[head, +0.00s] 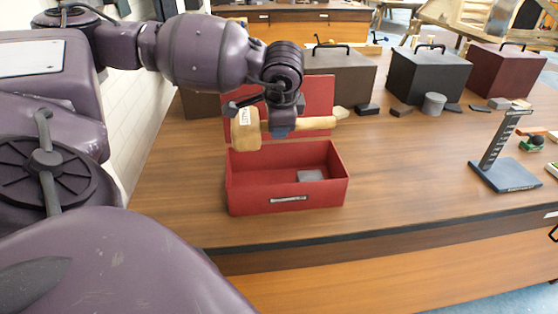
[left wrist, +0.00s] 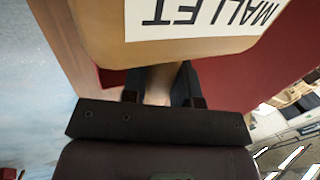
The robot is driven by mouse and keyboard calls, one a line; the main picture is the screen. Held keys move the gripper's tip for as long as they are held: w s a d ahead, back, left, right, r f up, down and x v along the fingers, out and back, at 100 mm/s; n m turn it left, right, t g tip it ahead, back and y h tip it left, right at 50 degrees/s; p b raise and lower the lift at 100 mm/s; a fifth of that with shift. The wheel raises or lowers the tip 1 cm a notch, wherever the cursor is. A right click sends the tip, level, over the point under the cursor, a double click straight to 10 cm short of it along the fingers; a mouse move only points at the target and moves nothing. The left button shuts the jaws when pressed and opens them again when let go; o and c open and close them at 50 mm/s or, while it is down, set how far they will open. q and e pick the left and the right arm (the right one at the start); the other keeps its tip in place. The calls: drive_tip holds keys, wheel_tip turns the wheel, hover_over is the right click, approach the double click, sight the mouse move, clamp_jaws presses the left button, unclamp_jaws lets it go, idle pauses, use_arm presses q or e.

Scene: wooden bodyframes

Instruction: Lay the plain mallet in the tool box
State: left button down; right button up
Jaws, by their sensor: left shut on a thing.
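The wooden mallet (head: 246,130) is in my left gripper (head: 282,130), which is shut on its handle. The mallet lies roughly level above the red tool box, with its head to the left and its handle to the right. The left wrist view shows the mallet head (left wrist: 190,45) close up with a white MALLET label. The red tool box (head: 248,205) stands open on the bench, with its lid (head: 318,95) raised at the back. A grey block (head: 310,176) lies inside on the right. My right gripper is not in view.
Dark cases (head: 428,75) and a maroon case (head: 505,70) line the back of the wooden bench (head: 410,170). A grey cup (head: 433,104) and small blocks stand before them. A grey stand (head: 500,160) is at the right.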

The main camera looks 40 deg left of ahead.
use_arm(q)
wheel_tip(320, 180, down, 12)
drive_tip(key=shift+f, duration=0.15)
idle(0.5)
drive_tip(key=shift+f+b, duration=0.35)
drive_tip(key=shift+b, duration=0.1)
drive_tip(key=shift+f, duration=0.25)
drive_tip(key=c, duration=0.9)
unclamp_jaws()
drive_tip(key=shift+r, duration=0.55)
drive_tip(key=v, duration=1.2)
drive_tip(key=shift+r+p, duration=0.1)
drive_tip(key=shift+p, duration=0.25)
